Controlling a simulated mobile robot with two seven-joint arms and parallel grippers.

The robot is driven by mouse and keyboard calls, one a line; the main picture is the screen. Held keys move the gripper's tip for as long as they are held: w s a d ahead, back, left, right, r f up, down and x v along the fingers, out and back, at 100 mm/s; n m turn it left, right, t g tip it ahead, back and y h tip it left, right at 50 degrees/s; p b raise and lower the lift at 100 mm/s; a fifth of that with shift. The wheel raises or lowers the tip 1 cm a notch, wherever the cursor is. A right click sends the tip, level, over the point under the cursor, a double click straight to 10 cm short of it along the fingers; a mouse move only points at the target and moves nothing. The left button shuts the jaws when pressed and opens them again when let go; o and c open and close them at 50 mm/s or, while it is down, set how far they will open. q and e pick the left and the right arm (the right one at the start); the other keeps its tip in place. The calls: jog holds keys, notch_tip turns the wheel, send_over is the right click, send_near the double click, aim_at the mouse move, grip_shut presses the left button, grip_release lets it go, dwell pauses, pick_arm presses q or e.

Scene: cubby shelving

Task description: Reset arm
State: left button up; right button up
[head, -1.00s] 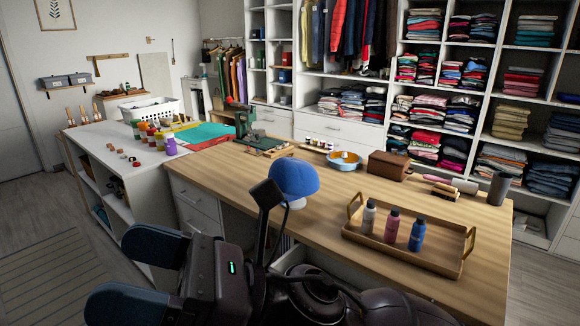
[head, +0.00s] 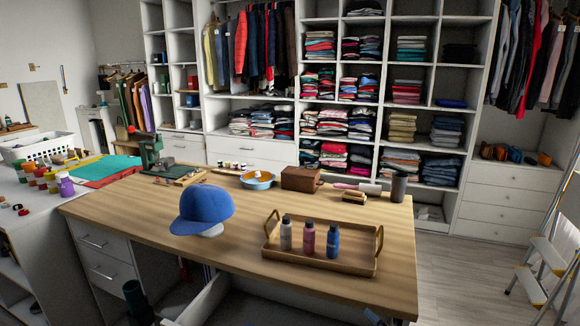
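No whole gripper shows in the head view now. A dark, rounded upright shape (head: 136,298) stands at the bottom left, in front of the desk drawers. A small blue-grey piece (head: 376,315) shows at the bottom edge, right of centre. Either may be a part of my grippers, but too little shows to be sure. No fingertips or gap between fingers can be made out. I see nothing held.
A wooden desk (head: 130,205) carries a blue cap (head: 203,207) on a white stand and a wooden tray (head: 320,263) with three bottles. A drawer (head: 205,300) is pulled out below. Shelving (head: 380,105) lines the back. A stepladder (head: 545,262) stands right; floor (head: 460,275) beside it is clear.

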jog(key=s+d+f+m+g+h, duration=0.2)
jog(key=s+d+f+m+g, duration=0.3)
jog(key=s+d+f, duration=0.45)
jog(key=s+d+f+m+g+h, duration=0.2)
jog(key=s+d+f+m+g, duration=0.4)
jog(key=s, duration=0.6)
pick_arm(q)
notch_tip(320, 180, down, 16)
jog(key=w+d+m+g+b, duration=0.1)
jog(key=d+m+b, duration=0.1)
jog(key=b, duration=2)
pick_arm(e)
jog(key=w+f+n+t+y, duration=0.1)
jog(key=w+f+n+t, duration=0.2)
jog(key=f, duration=1)
jog(key=w+f+n+t, duration=0.1)
jog(key=w+f+t, duration=0.35)
jog(key=f, duration=0.85)
pick_arm(q)
notch_tip(320, 180, up, 11)
jog(key=a+n+p, duration=0.1)
jog(key=p, duration=1.5)
jog(key=shift+s+a+n+t+p, duration=0.25)
jog(key=shift+s+n+t+p, duration=0.05)
jog(key=shift+s+n, duration=0.1)
pick_arm(e)
notch_tip(320, 180, up, 11)
jog(key=m, duration=0.2)
jog(key=shift+d, duration=0.35)
